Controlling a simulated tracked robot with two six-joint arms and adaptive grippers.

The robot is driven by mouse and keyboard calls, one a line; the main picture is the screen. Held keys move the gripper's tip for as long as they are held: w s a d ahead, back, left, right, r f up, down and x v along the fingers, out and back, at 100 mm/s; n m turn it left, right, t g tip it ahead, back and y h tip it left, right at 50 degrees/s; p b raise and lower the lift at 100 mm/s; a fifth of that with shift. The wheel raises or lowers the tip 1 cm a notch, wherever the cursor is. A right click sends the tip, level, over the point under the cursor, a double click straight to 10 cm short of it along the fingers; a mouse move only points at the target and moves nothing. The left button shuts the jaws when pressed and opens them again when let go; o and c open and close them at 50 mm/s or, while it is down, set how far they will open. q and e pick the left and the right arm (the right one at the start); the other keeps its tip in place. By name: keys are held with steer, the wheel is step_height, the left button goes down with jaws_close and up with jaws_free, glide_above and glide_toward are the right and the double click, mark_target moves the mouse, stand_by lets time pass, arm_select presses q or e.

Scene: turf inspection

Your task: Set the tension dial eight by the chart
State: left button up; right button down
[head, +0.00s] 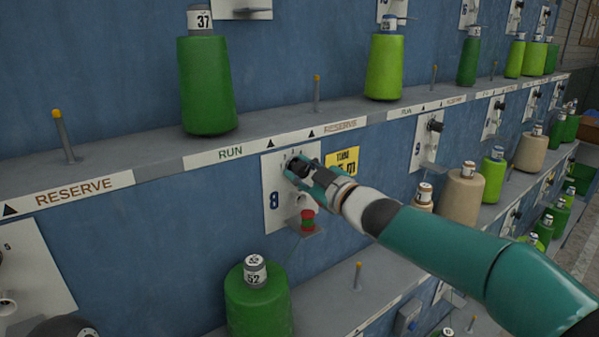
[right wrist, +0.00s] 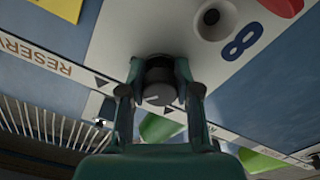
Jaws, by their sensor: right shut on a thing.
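The dial plate marked 8 (head: 276,196) is fixed to the blue wall under the RUN shelf; its 8 also shows in the right wrist view (right wrist: 243,42). The dark dial knob (head: 297,165) sits near the plate's top, with small marks around it. My right gripper (head: 303,172) is shut on it. In the right wrist view the two fingers are on either side of the knob (right wrist: 160,88), whose face has a light pointer line. A yellow label (head: 344,159) beside the plate is partly hidden by my gripper, and its text is not fully legible. My left gripper is not in view.
A green cone marked 52 (head: 255,300) stands below, and one marked 37 (head: 207,85) stands above. A grey shelf (head: 160,163) with upright pegs runs over the dial. More cones fill the right.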

steer(key=c, duration=0.8)
jaws_free()
steer(key=shift+s+a+f, duration=0.1)
steer(key=v, duration=1.2)
